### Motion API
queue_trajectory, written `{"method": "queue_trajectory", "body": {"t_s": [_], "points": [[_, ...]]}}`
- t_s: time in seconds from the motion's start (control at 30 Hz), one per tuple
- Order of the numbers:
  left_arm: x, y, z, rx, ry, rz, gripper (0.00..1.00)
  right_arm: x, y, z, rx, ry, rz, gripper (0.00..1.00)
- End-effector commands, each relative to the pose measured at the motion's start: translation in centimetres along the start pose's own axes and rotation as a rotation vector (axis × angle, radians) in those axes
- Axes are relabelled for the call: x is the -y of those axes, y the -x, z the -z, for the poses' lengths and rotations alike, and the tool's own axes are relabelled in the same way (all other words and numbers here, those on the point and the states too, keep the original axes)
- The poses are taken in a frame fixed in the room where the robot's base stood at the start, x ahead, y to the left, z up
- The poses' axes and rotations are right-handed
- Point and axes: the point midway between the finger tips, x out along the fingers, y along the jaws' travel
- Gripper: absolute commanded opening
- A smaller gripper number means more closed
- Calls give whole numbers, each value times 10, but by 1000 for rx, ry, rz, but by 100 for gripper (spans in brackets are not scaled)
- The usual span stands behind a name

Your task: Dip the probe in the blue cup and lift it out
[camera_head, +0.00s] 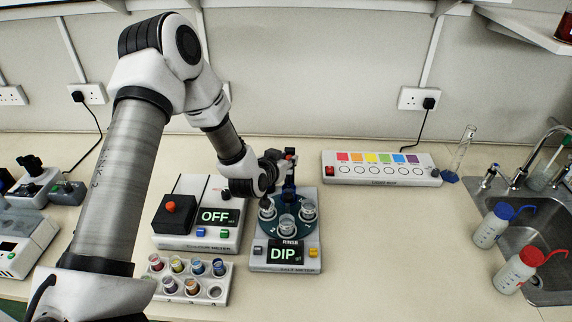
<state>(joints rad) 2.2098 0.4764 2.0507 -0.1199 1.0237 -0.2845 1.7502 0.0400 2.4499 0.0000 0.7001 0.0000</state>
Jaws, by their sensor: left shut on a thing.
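The salt meter's screen reads "DIP". Its round dark plate carries clear cups (287,224). A blue cup (219,267) stands in the back row of the white rack (223,297), apart from the gripper. Its neighbour to the left also looks bluish. My right gripper is out of view.
The colour meter (180,243), reading "OFF", stands left of the salt meter. A light box (380,170) is at the back, with a glass cylinder (462,152) beside it. Two wash bottles (490,230) stand by the sink (550,232). The bench front right is clear.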

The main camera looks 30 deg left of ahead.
Motion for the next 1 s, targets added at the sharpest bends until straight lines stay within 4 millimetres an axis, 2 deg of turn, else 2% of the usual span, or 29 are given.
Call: {"method": "queue_trajectory", "body": {"t_s": [0.03,0.33,0.37,0.4,0.77,0.87,1.0], "points": [[0,3,13,-9,0,1,0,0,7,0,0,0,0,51],[1,3,14,-12,-1,2,0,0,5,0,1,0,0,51],[1,3,14,-13,-1,2,38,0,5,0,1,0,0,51],[1,3,14,-12,-1,2,50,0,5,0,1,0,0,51],[0,7,11,-5,1,1,50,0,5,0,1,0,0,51],[0,21,11,-3,3,1,50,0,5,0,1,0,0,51],[0,54,11,-4,6,1,50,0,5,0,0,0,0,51]]}}
